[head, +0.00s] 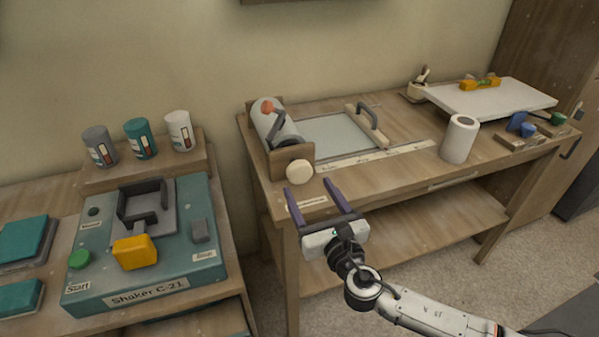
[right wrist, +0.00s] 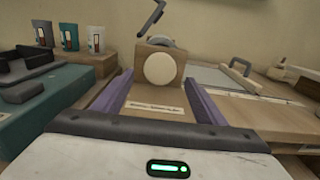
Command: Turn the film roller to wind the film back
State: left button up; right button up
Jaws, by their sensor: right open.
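The film roller (head: 272,124) is a whitish roll in a wooden holder (head: 290,160) at the left end of the workbench. A round cream knob (head: 299,172) sticks out of the holder's front; in the right wrist view the knob (right wrist: 159,69) is above and beyond the fingers. A grey film sheet (head: 335,136) lies flat right of the roller. My right gripper (head: 318,198) is open and empty, its two purple fingers pointing at the knob from the front, apart from it. My left gripper is not in view.
A handled bar (head: 368,124) lies at the sheet's right edge, and a long ruler strip (head: 376,154) in front. A white cylinder (head: 459,139) stands farther right. The teal shaker (head: 190,262) and several cans are on the left table. A gap separates the tables.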

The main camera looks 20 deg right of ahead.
aim_at(301, 177)
jog(key=w, duration=0.7)
jog(key=shift+w+a, duration=0.15)
jog(key=shift+w, duration=0.1)
jog(key=c, duration=1)
jog(key=shift+f+m+b, duration=0.1)
jog(key=shift+m+b, duration=0.2)
jog(key=shift+m, duration=0.1)
